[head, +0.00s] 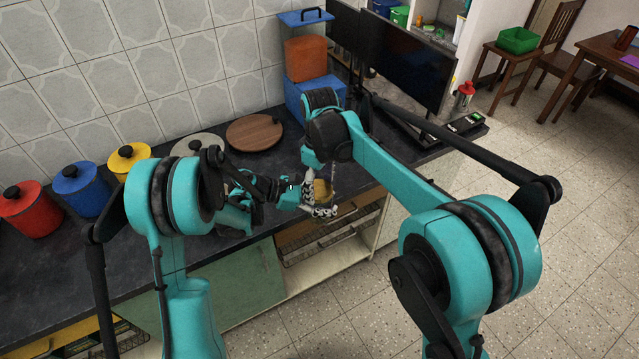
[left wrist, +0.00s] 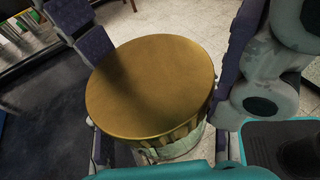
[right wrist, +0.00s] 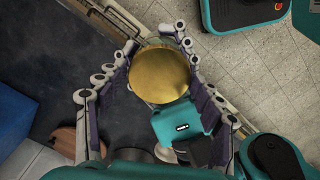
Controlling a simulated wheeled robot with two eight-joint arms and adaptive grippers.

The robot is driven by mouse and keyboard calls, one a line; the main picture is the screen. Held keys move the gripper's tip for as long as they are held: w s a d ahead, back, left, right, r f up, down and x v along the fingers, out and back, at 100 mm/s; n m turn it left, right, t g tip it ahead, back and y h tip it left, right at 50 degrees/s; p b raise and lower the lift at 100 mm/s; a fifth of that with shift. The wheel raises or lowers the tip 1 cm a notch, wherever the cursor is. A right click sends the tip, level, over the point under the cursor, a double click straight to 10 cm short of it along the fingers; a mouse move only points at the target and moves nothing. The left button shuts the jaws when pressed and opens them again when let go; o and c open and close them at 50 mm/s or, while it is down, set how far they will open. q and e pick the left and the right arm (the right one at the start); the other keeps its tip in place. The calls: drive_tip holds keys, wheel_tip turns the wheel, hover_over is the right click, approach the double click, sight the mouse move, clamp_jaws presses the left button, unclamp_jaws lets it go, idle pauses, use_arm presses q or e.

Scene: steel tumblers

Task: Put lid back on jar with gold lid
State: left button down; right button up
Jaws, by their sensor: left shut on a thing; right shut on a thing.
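The gold lid (left wrist: 150,85) is a round disc, seen from above in the left wrist view. The clear jar (left wrist: 182,148) shows just below it, mostly hidden, and I see no clear gap between them. My left gripper (head: 304,191) comes from the side and is shut on the jar. My right gripper (head: 321,207) reaches down from above and is shut on the lid, which also shows between its fingers in the right wrist view (right wrist: 160,75). Both are held near the counter's front edge.
Red (head: 30,207), blue (head: 80,188) and yellow (head: 128,157) canisters stand along the wall on the dark counter. A round wooden board (head: 254,132) lies further right. Blue boxes (head: 309,98) and a black screen (head: 405,68) stand beyond. Open shelves are under the counter.

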drive_tip(key=shift+f, duration=0.8)
drive_tip(key=shift+c, duration=0.4)
drive_tip(key=shift+c, duration=0.8)
drive_tip(key=shift+a+r, duration=0.25)
drive_tip(key=shift+r, duration=0.15)
drive_tip(key=shift+c, duration=0.5)
drive_tip(key=shift+d+r, duration=0.2)
drive_tip(key=shift+o, duration=0.2)
drive_tip(key=shift+d+f, duration=0.1)
drive_tip(key=shift+f, duration=0.6)
drive_tip(key=shift+o, duration=0.5)
drive_tip(key=shift+w, duration=0.1)
